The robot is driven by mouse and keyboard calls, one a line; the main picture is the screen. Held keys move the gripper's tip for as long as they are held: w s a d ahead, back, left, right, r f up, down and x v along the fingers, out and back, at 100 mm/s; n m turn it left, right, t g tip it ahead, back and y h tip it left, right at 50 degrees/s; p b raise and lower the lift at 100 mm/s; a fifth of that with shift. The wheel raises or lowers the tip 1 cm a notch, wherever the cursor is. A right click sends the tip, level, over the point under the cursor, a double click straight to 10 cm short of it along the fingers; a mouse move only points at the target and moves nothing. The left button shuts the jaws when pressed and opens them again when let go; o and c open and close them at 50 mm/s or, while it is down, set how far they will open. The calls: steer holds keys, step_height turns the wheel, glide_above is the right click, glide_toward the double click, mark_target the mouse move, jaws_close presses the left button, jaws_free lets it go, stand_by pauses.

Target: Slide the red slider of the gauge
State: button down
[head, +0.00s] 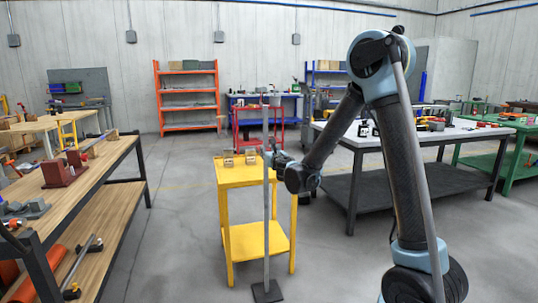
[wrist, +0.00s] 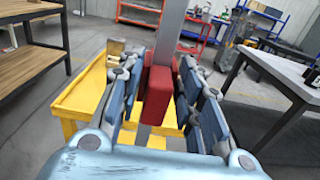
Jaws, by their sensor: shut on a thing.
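The gauge is a tall grey upright post (head: 266,220) on a dark flat base (head: 267,291), standing on the floor in front of the yellow table. In the wrist view the post (wrist: 168,30) rises behind the red slider (wrist: 157,97), a red block on the post. My gripper (wrist: 162,78) has its blue fingers on both sides of the slider and is shut on it. In the head view my gripper (head: 268,158) is at the post, about level with the yellow table's top. The slider is too small or covered to make out there.
The yellow table (head: 243,178) stands close behind the post with small tan blocks (head: 250,157) on it. A wooden workbench (head: 95,165) is at left. A grey-topped table (head: 420,137) is at right.

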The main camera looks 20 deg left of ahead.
mark_target(266, 114)
step_height(266, 114, up, 16)
steer(key=shift+r, duration=0.1)
stand_by(0.5)
steer(key=c, duration=1.4)
jaws_free()
steer(key=shift+c, duration=0.2)
steer(key=v, duration=1.2)
